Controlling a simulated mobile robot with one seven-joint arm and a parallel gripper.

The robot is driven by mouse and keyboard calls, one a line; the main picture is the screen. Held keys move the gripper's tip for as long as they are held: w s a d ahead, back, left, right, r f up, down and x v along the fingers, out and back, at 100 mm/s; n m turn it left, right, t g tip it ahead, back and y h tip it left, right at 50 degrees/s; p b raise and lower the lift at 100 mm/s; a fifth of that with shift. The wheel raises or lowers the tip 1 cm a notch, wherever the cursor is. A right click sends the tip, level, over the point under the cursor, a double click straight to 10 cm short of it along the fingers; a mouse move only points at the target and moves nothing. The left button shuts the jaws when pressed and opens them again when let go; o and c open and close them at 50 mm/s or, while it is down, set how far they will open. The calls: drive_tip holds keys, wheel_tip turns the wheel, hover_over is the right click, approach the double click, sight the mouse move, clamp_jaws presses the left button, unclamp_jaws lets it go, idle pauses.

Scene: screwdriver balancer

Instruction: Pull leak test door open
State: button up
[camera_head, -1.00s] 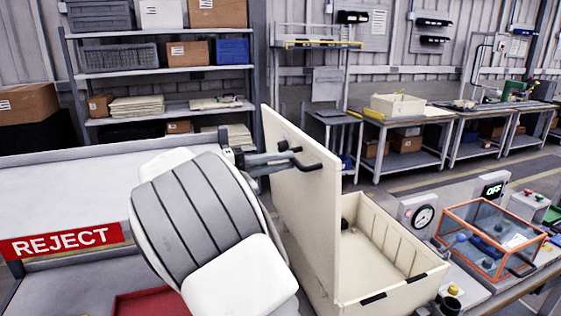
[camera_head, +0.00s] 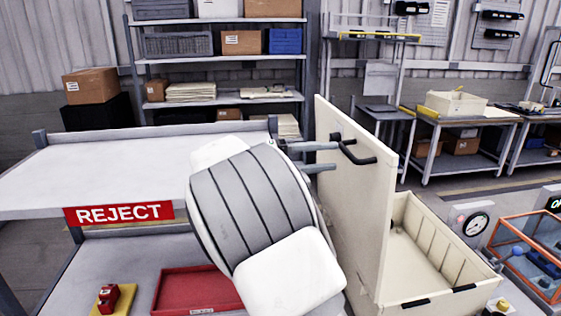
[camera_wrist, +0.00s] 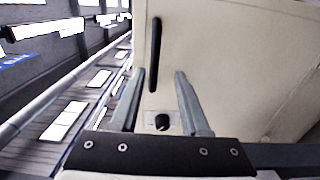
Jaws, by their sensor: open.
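The leak test door (camera_head: 352,200) is a cream panel standing upright at the left side of the open cream box (camera_head: 440,250); it is swung open. Its black bar handle (camera_head: 357,152) is on the face toward my gripper (camera_head: 334,157). My gripper is open, with its two fingers pointing at the handle and their tips close to it. In the wrist view the handle (camera_wrist: 155,55) lies between and beyond the fingertips (camera_wrist: 160,72), with no grip on it. A dark round knob or fitting (camera_wrist: 162,122) shows lower on the panel. My wrist hides part of the door's lower left.
A bench with a REJECT sign (camera_head: 118,213) stands at left, with a red tray (camera_head: 195,290) and a small red object (camera_head: 108,298) below. A gauge (camera_head: 475,224) and an orange-framed clear box (camera_head: 530,250) stand at right. Shelves (camera_head: 220,60) stand behind.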

drive_tip(key=b+v, duration=0.1)
drive_tip(key=v, duration=1.4)
drive_tip(key=shift+a, duration=0.2)
drive_tip(key=shift+a, duration=0.1)
